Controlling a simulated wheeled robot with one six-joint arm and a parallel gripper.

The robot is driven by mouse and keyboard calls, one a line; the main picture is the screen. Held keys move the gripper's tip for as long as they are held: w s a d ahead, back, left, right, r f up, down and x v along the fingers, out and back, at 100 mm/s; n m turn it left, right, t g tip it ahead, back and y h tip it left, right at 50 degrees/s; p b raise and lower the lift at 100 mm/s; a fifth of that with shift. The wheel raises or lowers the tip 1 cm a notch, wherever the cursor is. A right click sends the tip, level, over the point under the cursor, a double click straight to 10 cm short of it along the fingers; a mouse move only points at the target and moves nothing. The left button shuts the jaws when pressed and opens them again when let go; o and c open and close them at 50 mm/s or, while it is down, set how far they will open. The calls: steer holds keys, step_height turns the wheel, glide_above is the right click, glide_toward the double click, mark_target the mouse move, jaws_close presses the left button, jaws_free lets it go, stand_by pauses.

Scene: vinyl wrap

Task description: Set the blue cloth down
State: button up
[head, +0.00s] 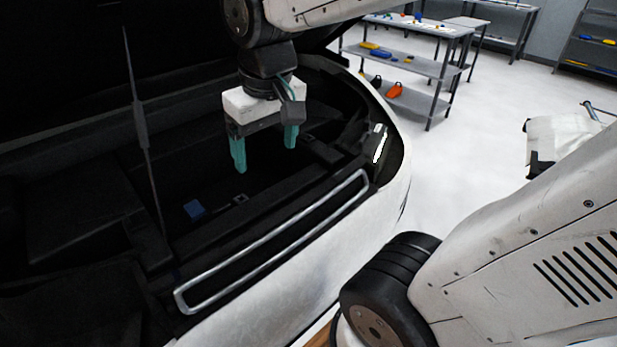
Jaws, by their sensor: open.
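A small blue cloth (194,210) lies inside the dark open compartment of a white car, near its front inner edge. My gripper (265,158) hangs above the compartment, to the right of and higher than the cloth. Its two teal fingers are spread apart and point down, with nothing between them. The gripper and the cloth are apart.
The car's white body edge (310,262) and a chrome trim frame (275,240) border the compartment in front. A thin prop rod (141,120) stands left of the gripper. A grey shelf table (410,65) with small items stands behind. The floor at right is mostly clear.

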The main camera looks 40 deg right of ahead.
steer(key=s+f, duration=0.1)
steer(key=s, duration=0.9)
steer(key=shift+g, duration=0.3)
steer(key=shift+f, duration=0.1)
stand_by(0.3)
